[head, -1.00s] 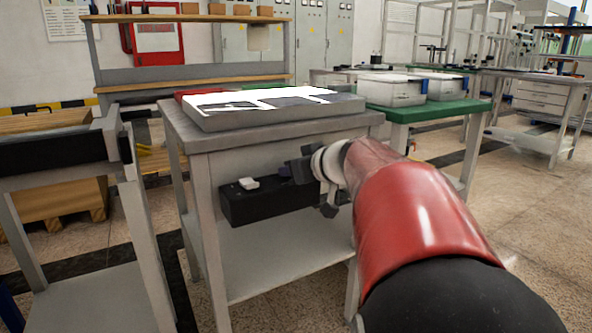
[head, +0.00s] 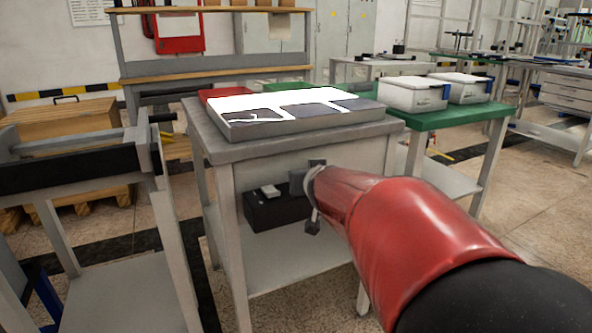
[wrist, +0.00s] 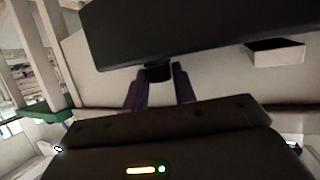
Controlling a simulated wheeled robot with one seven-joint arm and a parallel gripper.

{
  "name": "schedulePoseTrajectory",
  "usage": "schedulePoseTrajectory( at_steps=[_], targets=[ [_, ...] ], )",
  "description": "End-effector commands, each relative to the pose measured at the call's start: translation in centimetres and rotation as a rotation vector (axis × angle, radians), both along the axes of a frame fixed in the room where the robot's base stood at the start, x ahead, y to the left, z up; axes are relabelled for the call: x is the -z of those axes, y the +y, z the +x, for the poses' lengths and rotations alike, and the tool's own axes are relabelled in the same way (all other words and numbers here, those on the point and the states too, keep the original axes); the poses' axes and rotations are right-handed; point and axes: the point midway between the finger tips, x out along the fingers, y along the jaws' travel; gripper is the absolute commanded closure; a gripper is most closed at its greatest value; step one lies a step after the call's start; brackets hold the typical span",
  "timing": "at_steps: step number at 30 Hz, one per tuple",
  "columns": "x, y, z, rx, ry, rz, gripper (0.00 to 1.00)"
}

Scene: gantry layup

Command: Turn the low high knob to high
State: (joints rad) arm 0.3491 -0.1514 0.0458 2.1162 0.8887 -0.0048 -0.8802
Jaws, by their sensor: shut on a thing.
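The black control box (head: 275,210) is mounted under the top of the grey workbench. It also fills the upper part of the wrist view (wrist: 195,30). A small dark round knob (wrist: 158,71) sticks out from the box's edge in the wrist view. My gripper (wrist: 158,86) has its two dark purple fingers on either side of the knob and is shut on it. In the head view my red arm link hides the fingers and the knob. I cannot read any low or high marking or the knob's setting.
A flat panel (head: 300,117) lies on the workbench top (head: 222,150). White bins (head: 413,93) stand on a green table at right. A grey frame stands close at left.

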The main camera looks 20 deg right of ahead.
Motion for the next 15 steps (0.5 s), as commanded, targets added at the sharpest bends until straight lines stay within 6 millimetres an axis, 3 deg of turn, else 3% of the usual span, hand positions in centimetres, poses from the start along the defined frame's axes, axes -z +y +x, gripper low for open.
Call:
schedulePoseTrajectory(
  at_steps=[15],
  targets=[
    [-0.31, 0.20, 0.03, 0.103, 0.006, 0.004, 0.96]
  ],
)
